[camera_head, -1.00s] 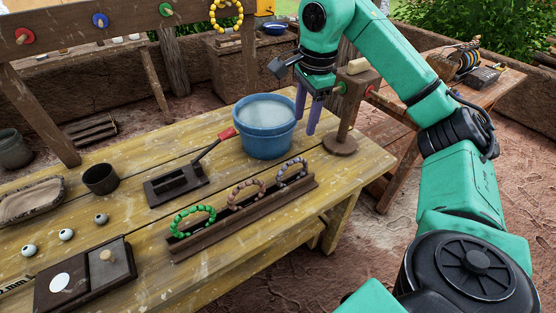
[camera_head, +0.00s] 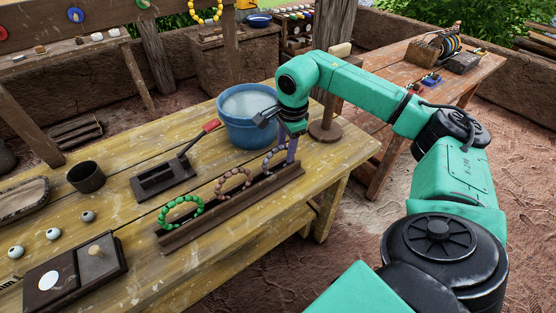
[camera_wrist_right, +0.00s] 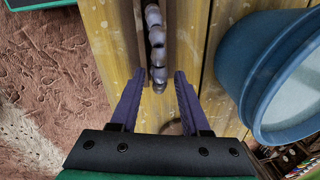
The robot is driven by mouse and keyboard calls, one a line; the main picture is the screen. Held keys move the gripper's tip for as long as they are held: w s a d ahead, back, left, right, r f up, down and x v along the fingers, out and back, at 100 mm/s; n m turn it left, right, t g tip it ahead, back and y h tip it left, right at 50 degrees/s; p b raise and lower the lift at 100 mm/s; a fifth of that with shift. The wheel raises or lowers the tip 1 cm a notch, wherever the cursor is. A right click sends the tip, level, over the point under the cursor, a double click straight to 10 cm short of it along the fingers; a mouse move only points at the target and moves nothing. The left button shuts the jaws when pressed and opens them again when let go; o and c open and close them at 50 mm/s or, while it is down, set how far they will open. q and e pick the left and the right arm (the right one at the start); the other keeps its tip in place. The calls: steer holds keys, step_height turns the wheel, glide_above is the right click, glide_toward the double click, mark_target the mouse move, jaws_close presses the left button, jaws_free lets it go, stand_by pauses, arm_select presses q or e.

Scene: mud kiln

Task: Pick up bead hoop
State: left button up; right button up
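A dark wooden rack (camera_head: 213,218) on the table holds three upright bead hoops: a green one (camera_head: 163,214), a brown-pink one (camera_head: 220,187) and a grey one (camera_head: 267,158) at the right end. My right gripper (camera_head: 287,158) is low over the grey hoop, which it partly hides in the head view. In the right wrist view, the gripper (camera_wrist_right: 159,73) is open. The grey hoop (camera_wrist_right: 156,45) lies edge-on between the lines of its fingers, with gaps on both sides. My left gripper is not in view.
A blue bucket (camera_head: 247,132) of pale liquid stands close behind the rack and beside the gripper in the wrist view (camera_wrist_right: 245,75). A wooden stand (camera_head: 325,132) is to the right. A yellow bead hoop (camera_head: 206,20) hangs at the back.

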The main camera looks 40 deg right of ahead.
steer(key=c, duration=0.5)
jaws_close()
